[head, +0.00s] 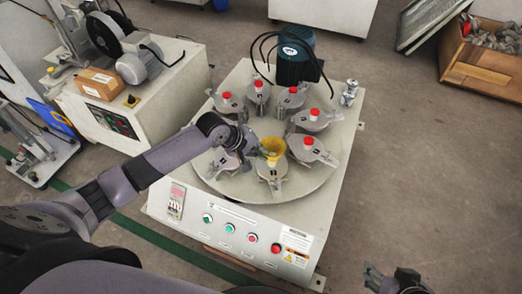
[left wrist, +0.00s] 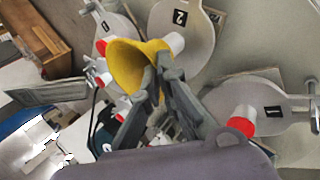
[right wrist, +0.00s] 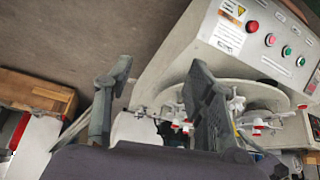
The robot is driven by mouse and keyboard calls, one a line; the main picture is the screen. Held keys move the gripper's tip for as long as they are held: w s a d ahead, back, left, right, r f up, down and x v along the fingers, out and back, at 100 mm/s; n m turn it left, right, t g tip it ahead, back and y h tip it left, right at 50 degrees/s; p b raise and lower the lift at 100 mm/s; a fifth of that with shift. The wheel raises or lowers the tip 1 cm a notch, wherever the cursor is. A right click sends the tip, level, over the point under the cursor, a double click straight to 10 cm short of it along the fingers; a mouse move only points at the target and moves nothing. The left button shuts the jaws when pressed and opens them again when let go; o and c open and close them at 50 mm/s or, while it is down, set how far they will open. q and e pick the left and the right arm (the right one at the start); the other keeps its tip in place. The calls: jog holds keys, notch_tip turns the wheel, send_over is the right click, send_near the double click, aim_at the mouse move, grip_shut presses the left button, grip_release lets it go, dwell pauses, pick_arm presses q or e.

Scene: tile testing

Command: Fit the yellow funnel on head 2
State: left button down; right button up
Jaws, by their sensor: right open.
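The yellow funnel (head: 274,146) is between the fingers of my left gripper (head: 264,153), over the near side of the round turntable (head: 215,180). In the left wrist view the fingers (left wrist: 162,78) are closed on the yellow funnel (left wrist: 138,68). Head 2 (left wrist: 184,20), marked by its number plate, is right behind the funnel, which covers the end of its white neck. In the head view, head 2 (head: 270,173) is just below the funnel. I cannot tell whether they touch. My right gripper (head: 395,283) is open and empty, away from the machine; its fingers also show in the right wrist view (right wrist: 155,95).
Other heads with red caps stand around the turntable, close on both sides, such as one to the right (head: 308,146). A blue motor (head: 295,55) stands behind. The control panel (head: 235,230) faces front. The floor at right is clear.

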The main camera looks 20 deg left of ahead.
jog(key=shift+s+d+f, duration=0.1)
jog(key=shift+s+d, duration=0.05)
jog(key=shift+s, duration=0.25)
jog(key=shift+s+f+g, duration=0.1)
jog(key=shift+s+g, duration=0.2)
jog(key=shift+s+d, duration=0.1)
jog(key=shift+s, duration=0.1)
jog(key=shift+s+f, duration=0.15)
jog(key=shift+s, duration=0.05)
jog(key=shift+s+d+g, duration=0.15)
jog(key=shift+s+g, duration=0.1)
jog(key=shift+g, duration=0.15)
pick_arm(q)
jog(key=shift+p, duration=0.4)
pick_arm(e)
jog(key=shift+s, duration=0.15)
jog(key=shift+s+d, duration=0.1)
jog(key=shift+s, duration=0.1)
jog(key=shift+s+g, duration=0.2)
jog(key=shift+g, duration=0.1)
pick_arm(q)
jog(key=shift+p, duration=0.4)
pick_arm(e)
jog(key=shift+s+d+r+h, duration=0.1)
jog(key=shift+s+r+h, duration=0.1)
jog(key=shift+s+h, duration=0.1)
